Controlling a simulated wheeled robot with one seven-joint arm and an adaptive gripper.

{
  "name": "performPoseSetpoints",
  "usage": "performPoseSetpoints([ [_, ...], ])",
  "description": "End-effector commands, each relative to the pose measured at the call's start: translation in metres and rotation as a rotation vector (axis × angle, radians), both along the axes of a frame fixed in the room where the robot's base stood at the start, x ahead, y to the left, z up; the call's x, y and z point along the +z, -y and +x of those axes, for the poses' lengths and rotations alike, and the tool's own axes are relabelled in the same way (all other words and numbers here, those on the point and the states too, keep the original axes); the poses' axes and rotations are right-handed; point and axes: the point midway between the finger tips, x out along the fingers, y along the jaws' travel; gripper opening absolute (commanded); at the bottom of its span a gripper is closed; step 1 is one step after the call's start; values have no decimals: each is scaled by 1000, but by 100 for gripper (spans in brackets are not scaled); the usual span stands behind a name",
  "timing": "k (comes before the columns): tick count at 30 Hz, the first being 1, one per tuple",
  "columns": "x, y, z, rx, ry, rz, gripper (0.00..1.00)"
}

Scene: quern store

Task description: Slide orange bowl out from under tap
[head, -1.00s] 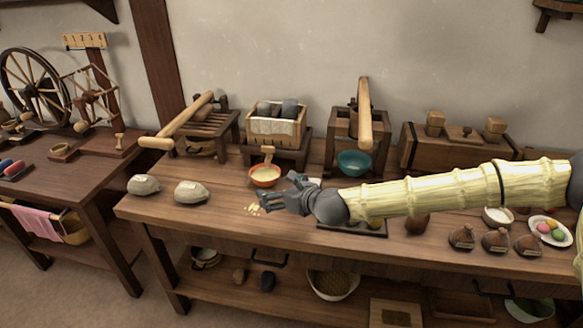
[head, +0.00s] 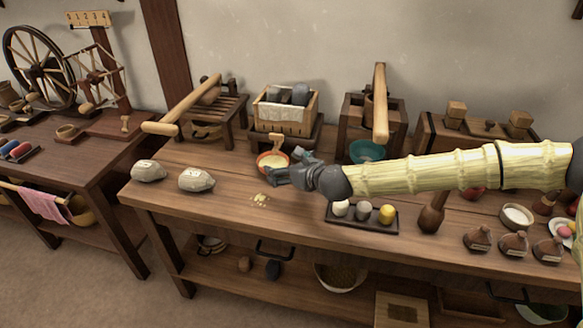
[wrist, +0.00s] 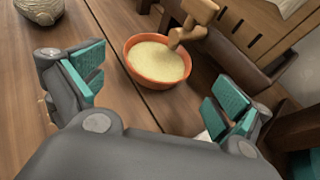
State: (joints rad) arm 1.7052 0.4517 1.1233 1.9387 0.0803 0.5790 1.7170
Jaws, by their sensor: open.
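The orange bowl (head: 266,166) stands on the workbench under a wooden tap (head: 276,144), and it is filled with a pale yellow substance. In the wrist view the orange bowl (wrist: 157,82) sits upright ahead of my gripper, and the tap (wrist: 194,22) hangs over its upper right edge. My gripper (head: 278,171) is open and low over the bench, just to the right and front of the bowl in the head view. In the wrist view its two teal-padded fingers (wrist: 158,96) are spread wide, with the bowl beyond and between them. I see no contact with the bowl.
A slatted wooden box (head: 282,108) with grey stones stands behind the tap. A teal bowl (head: 366,151) lies to the right.

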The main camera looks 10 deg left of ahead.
Motion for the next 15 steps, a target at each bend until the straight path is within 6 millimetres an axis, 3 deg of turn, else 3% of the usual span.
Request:
performPoseSetpoints([
  [15,-27,-50,42,4,-1,0,100],
])
